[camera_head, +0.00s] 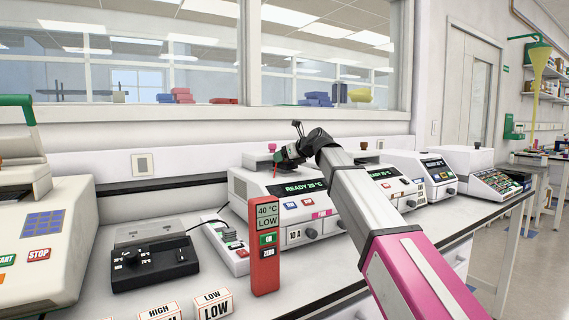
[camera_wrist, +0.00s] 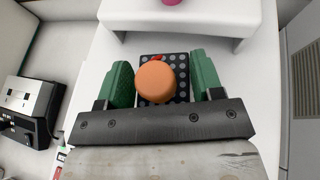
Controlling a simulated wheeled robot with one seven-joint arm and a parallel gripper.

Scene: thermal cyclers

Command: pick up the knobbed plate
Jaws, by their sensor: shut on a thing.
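The knobbed plate (camera_wrist: 181,68) is a dark plate with rows of light round wells and a large orange knob (camera_wrist: 155,82) standing over it. In the wrist view it lies between the two green fingers of my gripper (camera_wrist: 162,78), which is shut on it. A small red mark shows at the plate's upper left. In the head view my gripper (camera_head: 283,159) is at the front upper part of a white thermal cycler (camera_head: 262,190) whose display reads READY 25 °C. The plate cannot be made out there.
More white cyclers (camera_head: 428,170) line the bench to the right. A red handheld meter (camera_head: 265,250) stands upright in front. A black device (camera_head: 152,262) and a large cycler (camera_head: 60,240) are at left. Small HIGH and LOW blocks (camera_head: 213,305) sit at the front edge.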

